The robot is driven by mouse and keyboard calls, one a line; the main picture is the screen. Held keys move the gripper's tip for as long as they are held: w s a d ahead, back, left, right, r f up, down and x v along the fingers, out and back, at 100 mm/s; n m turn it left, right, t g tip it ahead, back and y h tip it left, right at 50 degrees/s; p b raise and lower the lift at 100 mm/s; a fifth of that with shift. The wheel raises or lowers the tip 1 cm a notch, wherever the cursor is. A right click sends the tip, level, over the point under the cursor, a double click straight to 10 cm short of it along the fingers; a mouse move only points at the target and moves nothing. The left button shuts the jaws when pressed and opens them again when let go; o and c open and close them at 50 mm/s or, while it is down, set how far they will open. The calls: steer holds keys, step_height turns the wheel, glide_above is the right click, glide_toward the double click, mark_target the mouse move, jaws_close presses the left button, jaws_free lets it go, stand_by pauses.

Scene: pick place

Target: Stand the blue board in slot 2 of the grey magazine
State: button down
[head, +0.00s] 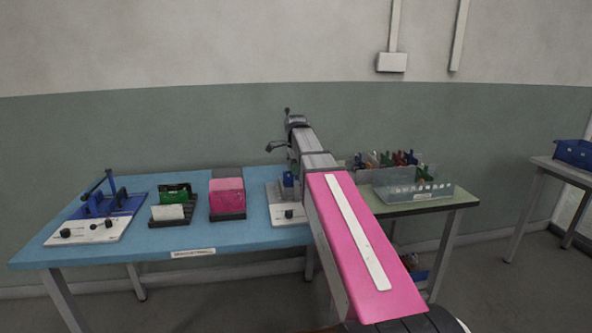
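My arm reaches from the lower right over the blue table (140,250). My gripper (276,147) is small and dark at its far end, above the back of the table; I cannot tell whether it is open or holds anything. A dark slotted rack (172,222) holds an upright green board (174,191) and a white piece (168,212). Beside it a dark grey holder (228,216) with a pink block (227,192) may be the grey magazine; slot numbers are not readable. A small blue piece (288,179) stands in a white-based fixture (288,214), partly behind my arm; I cannot tell if it is the blue board.
A blue fixture with a lever (108,204) stands on a white base at the left. A clear bin (412,187) and several coloured tools (385,159) are on the green table at the right. Another table (567,170) with a blue bin (573,152) stands far right. The blue table's front strip is clear.

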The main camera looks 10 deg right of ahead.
steer(key=shift+f, duration=0.8)
steer(key=c, duration=1.3)
jaws_free()
steer(key=shift+c, duration=0.9)
steer(key=shift+r, duration=4)
